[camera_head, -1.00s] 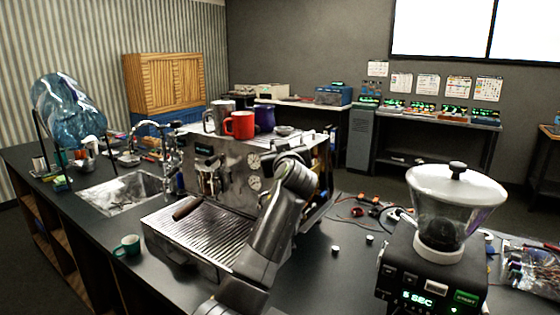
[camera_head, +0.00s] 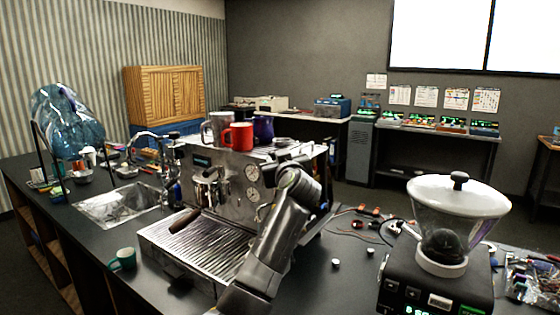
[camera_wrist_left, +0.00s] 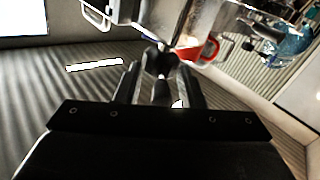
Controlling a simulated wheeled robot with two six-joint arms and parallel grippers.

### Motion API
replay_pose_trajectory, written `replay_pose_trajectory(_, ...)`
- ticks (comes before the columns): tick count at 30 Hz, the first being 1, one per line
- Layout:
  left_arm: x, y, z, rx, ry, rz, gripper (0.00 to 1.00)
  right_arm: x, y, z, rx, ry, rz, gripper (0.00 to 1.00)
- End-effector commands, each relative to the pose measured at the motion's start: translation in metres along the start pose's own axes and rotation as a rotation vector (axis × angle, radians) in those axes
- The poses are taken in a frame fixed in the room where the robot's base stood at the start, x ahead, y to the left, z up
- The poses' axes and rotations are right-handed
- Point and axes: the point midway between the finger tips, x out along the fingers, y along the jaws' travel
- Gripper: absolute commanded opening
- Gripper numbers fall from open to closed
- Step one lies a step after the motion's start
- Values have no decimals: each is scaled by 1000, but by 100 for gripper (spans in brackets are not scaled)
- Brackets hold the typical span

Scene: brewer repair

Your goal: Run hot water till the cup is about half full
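The steel espresso machine (camera_head: 215,200) stands on the dark counter, with a portafilter handle (camera_head: 185,221) at its front. Its slatted drip tray (camera_head: 200,250) carries no cup that I can see. A grey mug (camera_head: 214,130), a red mug (camera_head: 238,137) and a dark blue mug (camera_head: 263,130) stand on top. A green mug (camera_head: 123,259) stands on the counter at left. My grey arm crosses the machine's right front, hiding part of it. In the left wrist view, my left gripper (camera_wrist_left: 161,68) has its fingers around or beside a dark rounded part; their closure is unclear. My right gripper is out of view.
A grinder (camera_head: 440,265) with a clear hopper stands at right front. Cables and small loose parts (camera_head: 372,215) lie between it and the machine. A sink (camera_head: 122,200) and a blue water jug (camera_head: 65,125) are at left.

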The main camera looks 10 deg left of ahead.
Motion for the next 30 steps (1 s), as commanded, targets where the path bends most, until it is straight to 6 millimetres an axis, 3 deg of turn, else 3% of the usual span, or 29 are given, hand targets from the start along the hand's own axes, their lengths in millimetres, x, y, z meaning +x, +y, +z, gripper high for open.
replay_pose_trajectory(5,-2,0,2,0,-3,0,35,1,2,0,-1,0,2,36)
replay_pose_trajectory(11,-19,1,5,-3,-3,2,35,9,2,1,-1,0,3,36)
replay_pose_trajectory(23,-90,0,6,-5,-4,2,35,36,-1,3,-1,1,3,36)
replay_pose_trajectory(30,-147,0,6,-8,-3,4,35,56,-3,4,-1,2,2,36)
